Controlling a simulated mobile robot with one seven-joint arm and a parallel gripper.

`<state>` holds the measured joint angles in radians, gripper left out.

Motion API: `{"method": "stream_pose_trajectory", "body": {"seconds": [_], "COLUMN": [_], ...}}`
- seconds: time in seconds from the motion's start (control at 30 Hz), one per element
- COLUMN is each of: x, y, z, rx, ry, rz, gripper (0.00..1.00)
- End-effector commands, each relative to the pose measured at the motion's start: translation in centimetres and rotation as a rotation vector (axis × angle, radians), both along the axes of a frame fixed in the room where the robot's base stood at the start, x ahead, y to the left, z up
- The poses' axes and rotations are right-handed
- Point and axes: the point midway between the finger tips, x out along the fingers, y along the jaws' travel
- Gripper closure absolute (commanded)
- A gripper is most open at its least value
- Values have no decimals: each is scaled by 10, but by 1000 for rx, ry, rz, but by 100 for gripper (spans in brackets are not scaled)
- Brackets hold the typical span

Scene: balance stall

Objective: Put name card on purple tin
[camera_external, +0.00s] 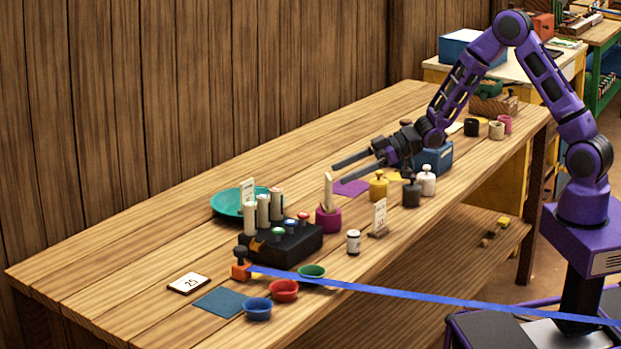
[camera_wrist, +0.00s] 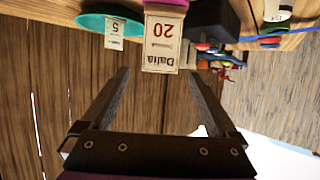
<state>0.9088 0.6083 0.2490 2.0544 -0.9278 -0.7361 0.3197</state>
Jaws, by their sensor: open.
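The name card (camera_external: 328,190), cream with "Dalia" and "20", stands upright at the top of the purple tin (camera_external: 328,222). In the wrist view the card (camera_wrist: 165,40) appears upside down, with a sliver of the tin (camera_wrist: 172,2) at its base. My gripper (camera_external: 340,172) is open and empty, its two long dark fingers pointing left. In the wrist view the gripper (camera_wrist: 160,72) has the card beyond its fingertips, in line with the gap. No finger touches the card there. The tin's inside is hidden.
A black block (camera_external: 281,244) with several cylinders stands left of the tin. A teal plate (camera_external: 226,203) is behind it. Another card (camera_external: 379,217) stands on a wooden base to the right, near a white jar (camera_external: 353,242). Small bowls (camera_external: 284,291) line the front edge.

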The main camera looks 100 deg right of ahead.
Motion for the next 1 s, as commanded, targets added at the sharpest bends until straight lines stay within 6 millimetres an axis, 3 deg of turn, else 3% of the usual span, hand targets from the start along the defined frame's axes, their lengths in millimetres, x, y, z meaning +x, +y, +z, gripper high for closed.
{"method": "stream_pose_trajectory", "body": {"seconds": [0.1,0.3,1.0], "x": [-20,-36,-31], "y": [0,0,2], "z": [9,15,19], "rx": [-2,-1,-41], "ry": [0,1,15], "rz": [-1,-1,9], "gripper": [6,6,6]}}
